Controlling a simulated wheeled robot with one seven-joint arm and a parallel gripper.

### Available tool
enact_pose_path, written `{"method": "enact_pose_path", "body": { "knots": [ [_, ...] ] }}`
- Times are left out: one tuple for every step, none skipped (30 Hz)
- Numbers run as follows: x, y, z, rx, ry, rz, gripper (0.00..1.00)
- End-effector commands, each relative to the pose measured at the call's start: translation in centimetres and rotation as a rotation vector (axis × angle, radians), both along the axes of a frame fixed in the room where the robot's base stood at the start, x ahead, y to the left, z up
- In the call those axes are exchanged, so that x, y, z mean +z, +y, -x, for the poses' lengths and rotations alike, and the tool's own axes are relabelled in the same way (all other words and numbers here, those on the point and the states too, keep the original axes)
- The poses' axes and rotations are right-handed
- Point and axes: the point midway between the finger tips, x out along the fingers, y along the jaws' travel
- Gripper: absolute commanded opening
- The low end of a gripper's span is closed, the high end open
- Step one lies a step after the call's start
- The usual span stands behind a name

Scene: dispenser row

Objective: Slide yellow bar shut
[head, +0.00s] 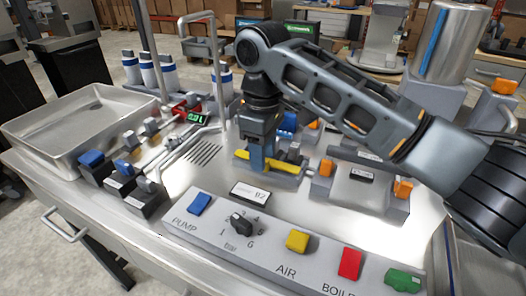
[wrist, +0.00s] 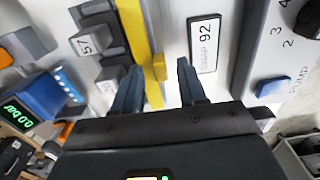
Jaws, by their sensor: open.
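The yellow bar (head: 286,168) lies along the front of a low grey block on the metal counter. My gripper (head: 263,166) points down over it and hides part of it. In the wrist view the yellow bar (wrist: 138,38) runs down the picture, with a small yellow tab (wrist: 160,67) on its side. My gripper (wrist: 159,68) is open, with one finger on each side of the tab. I cannot tell whether a finger touches the bar or tab.
A SWAMP 92 label plate (wrist: 204,44) lies right of the fingers. A control panel (head: 222,229) with coloured buttons and a knob runs along the counter's front. A metal tray (head: 60,140) is at left. Blocks with orange parts (head: 403,188) stand at right.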

Motion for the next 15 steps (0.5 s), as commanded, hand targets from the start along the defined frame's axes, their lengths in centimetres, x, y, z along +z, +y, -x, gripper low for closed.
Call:
{"method": "enact_pose_path", "body": {
  "knots": [
    [-0.21, -0.03, 0.00, 0.000, 0.000, 0.001, 0.41],
    [-0.28, -0.02, 0.01, 0.000, 0.000, 0.000, 0.41],
    [-0.34, -0.02, 0.00, 0.000, 0.000, 0.000, 0.41],
    [-0.36, -0.01, 0.00, 0.000, 0.000, 0.000, 0.41],
    [-0.37, 0.00, 0.00, 0.000, 0.000, 0.000, 0.41],
    [-0.36, 0.00, 0.00, 0.000, 0.000, 0.000, 0.41],
    [-0.36, 0.00, 0.00, 0.000, 0.000, 0.000, 0.41],
    [-0.36, 0.00, 0.00, 0.000, 0.000, -0.001, 0.41],
    [-0.35, 0.01, 0.00, 0.000, 0.000, -0.001, 0.41],
    [-0.35, 0.01, 0.01, 0.000, 0.000, -0.001, 0.39],
    [-0.35, 0.01, 0.01, 0.000, 0.000, -0.001, 0.36],
    [-0.34, 0.01, 0.01, 0.000, 0.000, -0.001, 0.32],
    [-0.34, 0.01, 0.01, 0.000, 0.000, -0.001, 0.29],
    [-0.34, 0.01, 0.01, 0.000, 0.000, -0.001, 0.26],
    [-0.34, 0.01, 0.01, 0.000, 0.000, -0.001, 0.22]
  ]
}}
